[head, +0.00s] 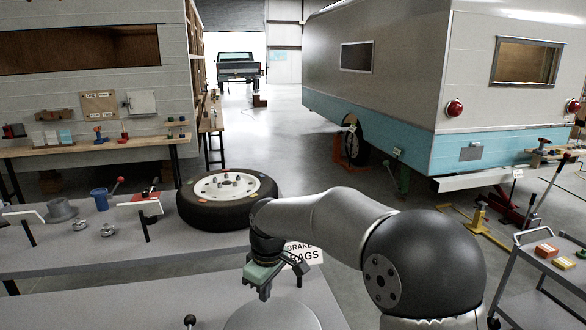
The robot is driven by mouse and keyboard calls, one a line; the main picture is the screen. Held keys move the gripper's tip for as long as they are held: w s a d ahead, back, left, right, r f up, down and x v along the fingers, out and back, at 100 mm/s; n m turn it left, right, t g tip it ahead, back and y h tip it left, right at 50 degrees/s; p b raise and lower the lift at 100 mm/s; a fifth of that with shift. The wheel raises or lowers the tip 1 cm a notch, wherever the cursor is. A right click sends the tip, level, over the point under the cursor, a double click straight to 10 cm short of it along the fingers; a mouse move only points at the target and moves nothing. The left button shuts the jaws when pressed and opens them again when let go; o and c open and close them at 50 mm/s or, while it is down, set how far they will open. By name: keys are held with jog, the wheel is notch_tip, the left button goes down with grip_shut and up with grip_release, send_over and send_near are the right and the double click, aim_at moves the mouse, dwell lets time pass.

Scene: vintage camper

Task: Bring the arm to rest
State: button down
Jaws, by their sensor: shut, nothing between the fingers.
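My arm reaches from the lower right toward the middle of the head view, bent over at the wrist. My gripper (264,293) points down, shut and empty. It is above a round grey top (285,316) at the bottom edge; whether they touch is hard to tell. A white sign reading "BRAKE RAGS" (304,255) shows just right of the gripper, partly covered by my arm.
A tyre on a wheel (205,218) lies on the grey bench (120,252), just behind the wrist. A blue cup (99,199) and small metal parts stand left of it. A grey cart (530,300) is at right. Open floor (270,130) lies beyond, between two campers.

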jog(key=s+d+r+m+h, duration=0.15)
jog(key=s+d+m, duration=0.45)
jog(key=s+d, duration=0.8)
jog(key=s+d+f+m, duration=0.2)
jog(key=s+d+m, duration=0.4)
jog(key=s, duration=0.7)
jog(key=shift+s+d+f, duration=0.15)
jog(key=shift+d+f, duration=0.1)
jog(key=shift+d, duration=0.7)
jog(key=shift+y, duration=0.25)
